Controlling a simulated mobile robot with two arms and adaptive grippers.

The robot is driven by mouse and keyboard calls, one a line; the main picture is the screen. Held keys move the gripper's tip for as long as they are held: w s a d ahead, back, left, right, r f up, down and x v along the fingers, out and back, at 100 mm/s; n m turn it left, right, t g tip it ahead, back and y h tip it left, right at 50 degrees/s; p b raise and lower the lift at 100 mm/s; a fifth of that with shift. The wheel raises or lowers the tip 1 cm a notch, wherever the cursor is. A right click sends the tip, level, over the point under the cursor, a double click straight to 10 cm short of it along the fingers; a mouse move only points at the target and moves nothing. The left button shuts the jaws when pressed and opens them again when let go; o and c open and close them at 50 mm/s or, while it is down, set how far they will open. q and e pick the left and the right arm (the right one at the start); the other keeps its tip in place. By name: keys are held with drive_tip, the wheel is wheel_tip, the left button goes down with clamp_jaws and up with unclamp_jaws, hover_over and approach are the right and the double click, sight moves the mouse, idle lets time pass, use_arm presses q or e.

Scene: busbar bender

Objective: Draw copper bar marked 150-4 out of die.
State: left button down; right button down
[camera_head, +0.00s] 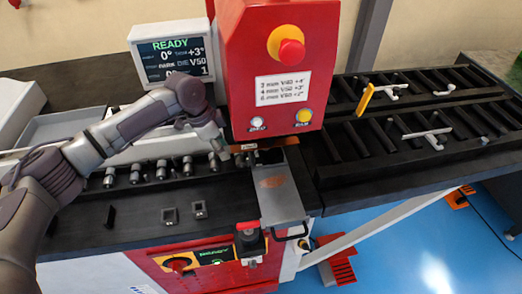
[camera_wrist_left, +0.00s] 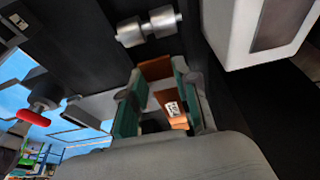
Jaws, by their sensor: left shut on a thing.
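The copper bar (camera_head: 245,147) shows as a short orange strip at the foot of the red press head. My left gripper (camera_head: 222,143) is at its left end. In the left wrist view, the gripper's green-padded fingers are shut on the copper bar (camera_wrist_left: 155,68), which carries a small white label too small to read. The die under the press head (camera_head: 278,75) is mostly hidden, so I cannot tell how far the bar sits in it. My right gripper is not in view.
A screen (camera_head: 172,58) reading READY stands behind my left arm. Metal cylinders (camera_head: 161,170) line the dark bench. A grey plate (camera_head: 281,195) lies in front of the press, beside a red-knobbed part (camera_head: 249,238). A black slatted rack (camera_head: 385,125) is on the right.

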use_arm(q)
drive_tip(key=shift+s+d+r+p, duration=0.15)
drive_tip(key=shift+s+d+p, duration=0.15)
drive_tip(key=shift+s+p, duration=0.6)
drive_tip(key=s+p, duration=0.2)
drive_tip(key=s+d+p, duration=0.1)
drive_tip(key=s+p, duration=0.1)
drive_tip(key=s, duration=0.1)
drive_tip(key=s+d+p, duration=0.1)
drive_tip(key=s+p, duration=0.2)
drive_tip(key=shift+s+d, duration=0.1)
drive_tip(key=shift+d, duration=0.1)
drive_tip(key=shift+s+d+p, duration=0.2)
drive_tip(key=shift+s, duration=0.5)
drive_tip(key=shift+s+d+p, duration=0.15)
drive_tip(key=shift+s, duration=0.5)
drive_tip(key=shift+s+d, duration=0.2)
drive_tip(key=shift+s, duration=0.5)
drive_tip(key=shift+s+d, duration=0.2)
drive_tip(key=shift+s, duration=0.45)
drive_tip(key=shift+r, duration=2.4)
